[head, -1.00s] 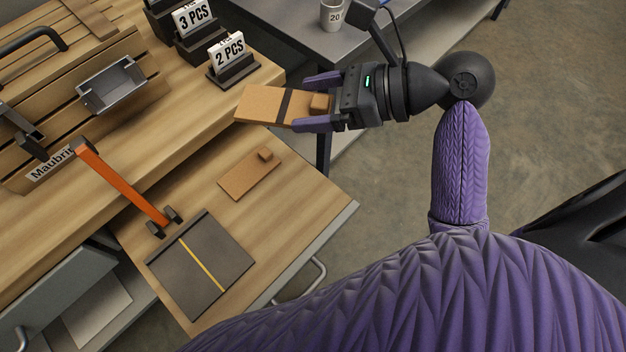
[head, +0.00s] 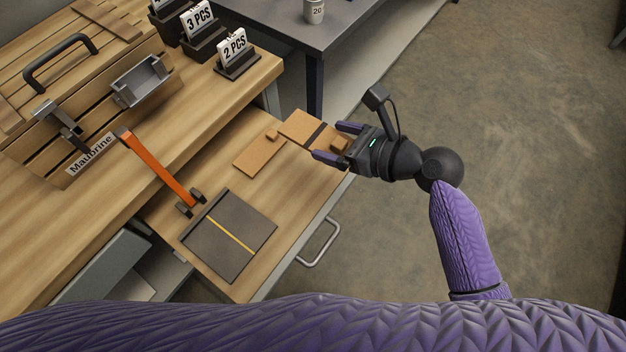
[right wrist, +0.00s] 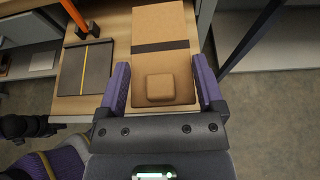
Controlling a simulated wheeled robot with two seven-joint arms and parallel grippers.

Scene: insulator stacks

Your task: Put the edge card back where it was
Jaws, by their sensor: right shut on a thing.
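A tan edge card (head: 299,125) with a dark band and a small raised block is in my right gripper (head: 329,141). In the right wrist view the card (right wrist: 160,22) runs straight out from between the purple fingers, with its block near the palm. The gripper is shut on its near end. The card is over the far right part of the open drawer (head: 300,210); its height above it is hard to tell. A second tan card (head: 257,158), plain with a small block, lies in the drawer just left of the held one.
A dark grey folder (head: 228,237) with a yellow line lies in the drawer. An orange-handled tool (head: 160,168) leans from the bench to the drawer. Sign holders marked 3 PCS (head: 199,25) and 2 PCS (head: 236,56) stand on the bench. Open floor lies right.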

